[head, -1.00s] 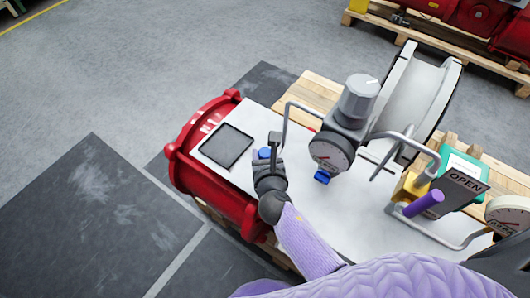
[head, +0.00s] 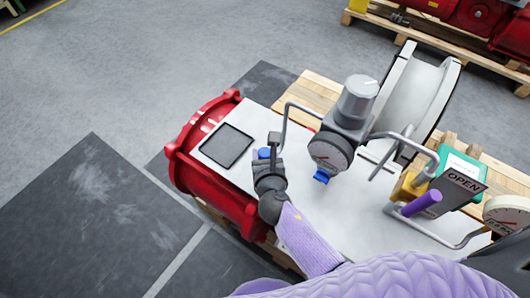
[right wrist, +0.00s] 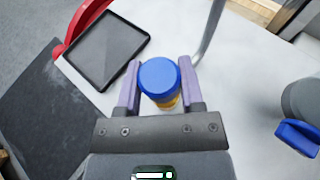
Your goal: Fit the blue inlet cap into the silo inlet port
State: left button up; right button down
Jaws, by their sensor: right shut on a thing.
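The blue inlet cap (right wrist: 159,76) is a round blue disc with a yellow part below it. It sits between the two purple fingers of my right gripper (right wrist: 159,88), which is shut on it. In the head view my right gripper (head: 269,160) is above the white plate, and a little of the blue cap (head: 264,153) shows beside it. I cannot make out the silo inlet port. My left gripper is not in view.
A black tray (head: 227,145) lies on the white plate (head: 300,206) left of my gripper. A bent grey pipe (head: 287,115) rises between my gripper and the canister. A red flanged body (head: 205,190) is at the left. A purple handle (head: 424,203) and an OPEN sign (head: 463,181) are at the right.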

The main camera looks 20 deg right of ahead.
dwell(0.3)
jog(key=shift+f+b, duration=1.3)
jog(key=shift+f, duration=0.35)
jog(key=shift+c, duration=0.7)
grip_release()
jog(key=shift+s+r, duration=0.2)
jog(key=shift+s, duration=0.1)
jog(key=p+v, duration=0.3)
jog(key=v, duration=0.5)
jog(key=shift+s+a+r, duration=0.1)
jog(key=shift+s+r, duration=0.05)
jog(key=shift+s, duration=0.45)
